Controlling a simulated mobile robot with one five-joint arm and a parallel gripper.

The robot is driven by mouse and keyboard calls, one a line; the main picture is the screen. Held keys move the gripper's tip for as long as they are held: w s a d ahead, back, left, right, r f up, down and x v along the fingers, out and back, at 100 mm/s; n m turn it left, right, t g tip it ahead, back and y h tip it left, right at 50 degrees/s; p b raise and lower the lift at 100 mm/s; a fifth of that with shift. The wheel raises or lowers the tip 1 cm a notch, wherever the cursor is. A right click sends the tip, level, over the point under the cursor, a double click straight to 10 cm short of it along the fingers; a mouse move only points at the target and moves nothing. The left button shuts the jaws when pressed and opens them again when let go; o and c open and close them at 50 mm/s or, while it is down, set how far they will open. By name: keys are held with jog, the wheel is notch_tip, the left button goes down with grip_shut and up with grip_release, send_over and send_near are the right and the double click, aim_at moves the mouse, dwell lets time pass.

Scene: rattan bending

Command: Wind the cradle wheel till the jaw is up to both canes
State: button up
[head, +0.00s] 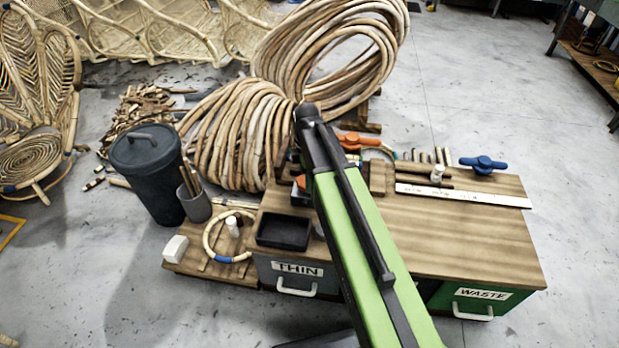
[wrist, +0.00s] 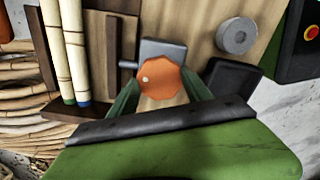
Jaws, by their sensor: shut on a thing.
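The orange cradle wheel (wrist: 160,81) sits between my gripper's fingers (wrist: 163,95) in the wrist view, and the gripper is shut on it. A grey block (wrist: 162,50) stands behind the wheel, with a short rod running left to the dark wooden jaw (wrist: 103,50). Two pale canes (wrist: 63,50) stand side by side left of the jaw, one with a green end and one with a blue end.
A dark bin (head: 148,172) stands left. Cane coils (head: 235,135) lie behind.

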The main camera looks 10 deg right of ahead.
jog(key=shift+s+d, duration=0.2)
jog(key=shift+d, duration=0.15)
jog(key=shift+a, duration=0.3)
jog(key=shift+a+m, duration=0.2)
jog(key=shift+m, duration=0.6)
jog(key=m, duration=0.9)
jog(key=shift+m, duration=0.4)
jog(key=m, duration=1.1)
jog(key=shift+d, duration=0.1)
